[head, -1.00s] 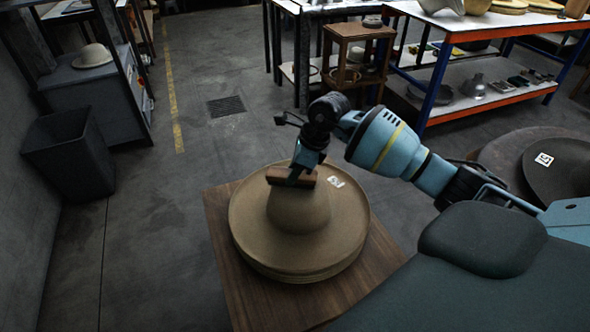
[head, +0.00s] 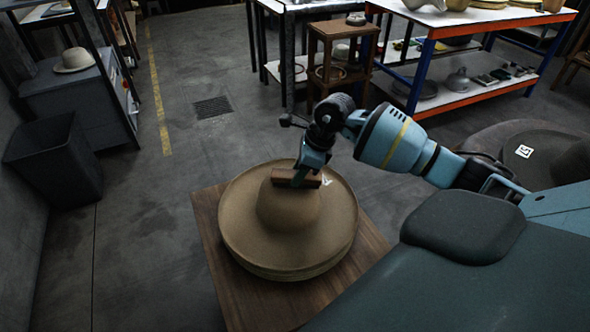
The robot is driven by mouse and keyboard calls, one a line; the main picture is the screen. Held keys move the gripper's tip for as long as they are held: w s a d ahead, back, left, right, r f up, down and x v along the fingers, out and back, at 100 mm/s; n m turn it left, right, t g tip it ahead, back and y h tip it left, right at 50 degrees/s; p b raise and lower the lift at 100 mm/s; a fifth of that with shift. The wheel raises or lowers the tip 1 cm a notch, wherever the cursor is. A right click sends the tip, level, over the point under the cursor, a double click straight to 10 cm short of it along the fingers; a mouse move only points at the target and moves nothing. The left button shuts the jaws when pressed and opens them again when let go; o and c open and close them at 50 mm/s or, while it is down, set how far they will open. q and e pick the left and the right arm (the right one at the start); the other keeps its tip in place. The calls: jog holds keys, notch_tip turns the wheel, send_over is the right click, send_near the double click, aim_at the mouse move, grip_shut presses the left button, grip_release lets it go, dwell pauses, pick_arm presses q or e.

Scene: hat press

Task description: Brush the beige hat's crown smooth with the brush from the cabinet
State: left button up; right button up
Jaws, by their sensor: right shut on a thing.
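The beige hat (head: 286,212) lies brim down on top of a stack of similar brims, its rounded crown facing up. A white tag shows on the far right of its brim. The brown wooden brush (head: 283,177) lies across the far upper part of the crown and appears to touch it. My right gripper (head: 304,176) is shut on the brush and points down from above. The gripper and brush hide part of the far side of the crown. My left gripper is not in view.
The hats rest on a wooden table (head: 228,284). A dark hat (head: 510,170) with a white tag lies at the right. A dark bin (head: 55,160), a grey cabinet with another hat (head: 75,60), and an orange-edged shelf (head: 470,105) stand around open floor.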

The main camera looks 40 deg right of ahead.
aim_at(280, 173)
dwell(0.3)
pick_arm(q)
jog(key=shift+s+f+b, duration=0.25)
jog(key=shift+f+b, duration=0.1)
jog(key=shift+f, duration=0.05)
pick_arm(e)
jog(key=shift+w+a, duration=1.55)
jog(key=shift+a, duration=0.1)
jog(key=shift+s+d, duration=0.1)
jog(key=shift+d, duration=0.05)
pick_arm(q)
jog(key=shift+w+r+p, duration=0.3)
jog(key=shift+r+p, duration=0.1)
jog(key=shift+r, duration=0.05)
pick_arm(e)
jog(key=shift+s+d, duration=1.45)
jog(key=shift+d, duration=0.05)
jog(key=shift+w+a, duration=0.1)
jog(key=shift+a, duration=0.05)
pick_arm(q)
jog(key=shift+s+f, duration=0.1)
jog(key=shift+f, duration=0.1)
pick_arm(e)
jog(key=shift+w+a, duration=0.7)
